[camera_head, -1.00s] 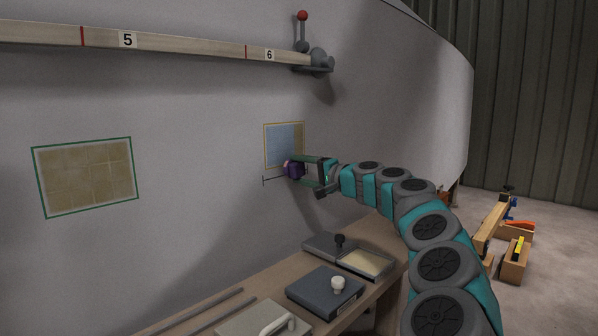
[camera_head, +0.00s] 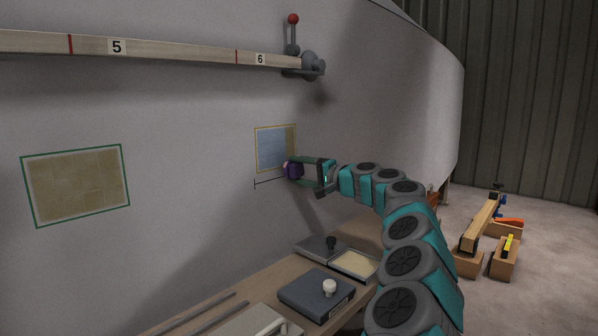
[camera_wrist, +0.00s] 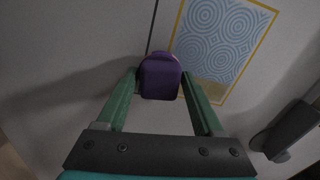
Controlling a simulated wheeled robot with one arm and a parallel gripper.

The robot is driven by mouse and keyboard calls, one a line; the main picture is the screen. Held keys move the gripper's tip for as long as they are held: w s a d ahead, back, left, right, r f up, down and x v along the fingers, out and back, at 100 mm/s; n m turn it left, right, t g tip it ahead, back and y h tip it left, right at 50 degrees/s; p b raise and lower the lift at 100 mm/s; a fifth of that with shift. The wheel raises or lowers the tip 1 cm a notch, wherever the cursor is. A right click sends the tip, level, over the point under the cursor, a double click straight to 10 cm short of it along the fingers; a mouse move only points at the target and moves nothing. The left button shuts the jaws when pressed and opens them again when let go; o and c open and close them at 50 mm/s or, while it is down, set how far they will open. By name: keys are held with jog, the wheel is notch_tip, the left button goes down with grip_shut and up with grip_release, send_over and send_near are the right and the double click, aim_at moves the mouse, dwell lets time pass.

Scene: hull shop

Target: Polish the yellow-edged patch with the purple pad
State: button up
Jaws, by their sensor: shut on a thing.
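The yellow-edged patch (camera_head: 273,149) is on the pale hull wall. Most of it is blue with swirl rings, and a plain tan strip shows along its right side in the head view. In the wrist view the patch (camera_wrist: 222,42) lies right of the pad, with tan at its lower end. My gripper (camera_head: 301,170) is shut on the purple pad (camera_head: 294,171), which is at the patch's lower right corner. In the wrist view the pad (camera_wrist: 160,77) sits between the green fingers. I cannot tell whether it touches the wall.
A green-edged tan patch (camera_head: 76,185) is further left on the wall. A numbered rail (camera_head: 170,49) with a red-knobbed lever (camera_head: 293,20) runs above. A bench below holds a dark block with a white knob (camera_head: 316,293) and an open tray (camera_head: 354,264). Wooden boxes (camera_head: 503,258) stand at right.

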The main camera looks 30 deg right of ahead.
jog(key=shift+w+a, duration=0.15)
jog(key=shift+w, duration=0.35)
dwell(0.3)
jog(key=shift+a+r+p, duration=0.2)
jog(key=shift+r+p, duration=2.45)
jog(key=shift+r, duration=0.75)
jog(key=shift+w+d+r+p, duration=0.1)
jog(key=shift+r+p, duration=1.15)
jog(key=shift+r, duration=0.35)
jog(key=shift+w+d+r+p, duration=0.1)
jog(key=shift+r+p, duration=1.15)
jog(key=shift+r, duration=0.3)
jog(key=shift+s+a+f+b, duration=0.1)
jog(key=shift+s+f+b, duration=0.05)
jog(key=shift+f+b, duration=2.85)
jog(key=shift+s+f+b, duration=0.1)
jog(key=shift+f+b, duration=2.05)
jog(key=shift+f, duration=1.55)
jog(key=o, duration=0.8)
jog(key=shift+c, duration=0.2)
jog(key=c, duration=0.8)
jog(key=shift+o, duration=0.2)
jog(key=shift+s+d+r, duration=0.1)
jog(key=shift+s+d, duration=0.15)
jog(key=shift+s, duration=0.35)
